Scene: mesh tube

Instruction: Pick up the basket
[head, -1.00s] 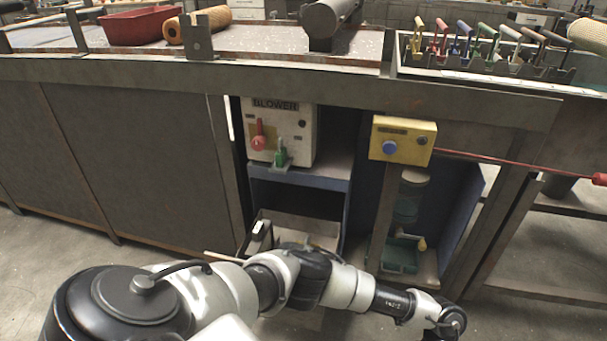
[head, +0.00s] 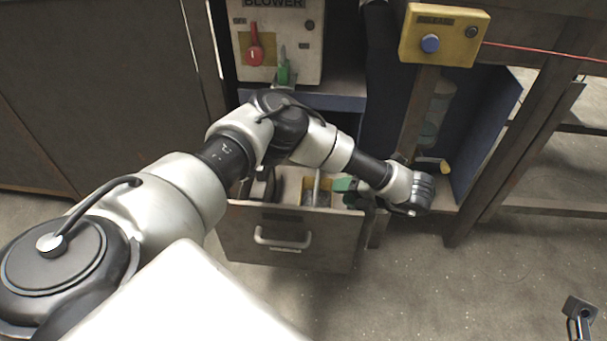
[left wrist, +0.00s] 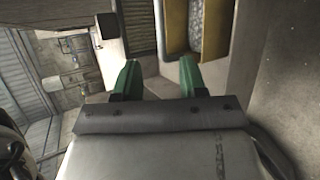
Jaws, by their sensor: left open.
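A yellow-walled container (head: 318,190) stands inside the open grey drawer (head: 285,240). In the left wrist view the yellow container (left wrist: 214,30) has a speckled grey surface between its walls. Nothing else in view plainly reads as a basket, and I cannot tell if this is it. My left gripper (head: 347,192) reaches over the drawer's right side, partly hidden by my wrist. In the left wrist view its green fingers (left wrist: 158,80) are apart with nothing between them, short of the container. A small dark part at the lower right may be my right arm's end.
The drawer is pulled out below the blower box (head: 275,45). A yellow button box (head: 444,35) hangs at the upper right above an open blue-sided bay (head: 490,130). A bench leg stands right of it. The floor (head: 420,290) in front is clear.

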